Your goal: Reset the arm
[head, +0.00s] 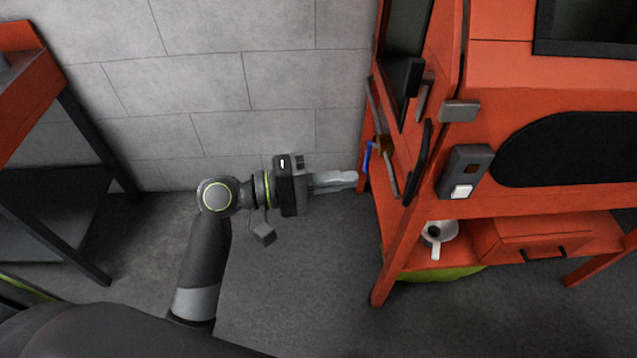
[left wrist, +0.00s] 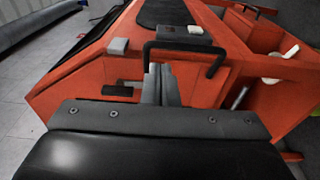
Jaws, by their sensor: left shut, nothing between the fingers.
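My left arm comes in from the left in the head view. Its gripper (head: 340,180) is shut and empty, its fingers pointing right, just left of the orange machine (head: 560,75). In the left wrist view the gripper fingers (left wrist: 160,85) are together, in front of the machine's orange side and near a black bar handle (left wrist: 185,47). I cannot tell whether they touch anything. My right gripper is in neither view.
A blue lever (head: 367,158) and a black handle (head: 417,160) stick out from the machine's left side. A white cup-like part (head: 437,236) sits on its lower shelf. An orange-topped table (head: 25,85) stands at the far left. The floor (head: 290,270) between is clear.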

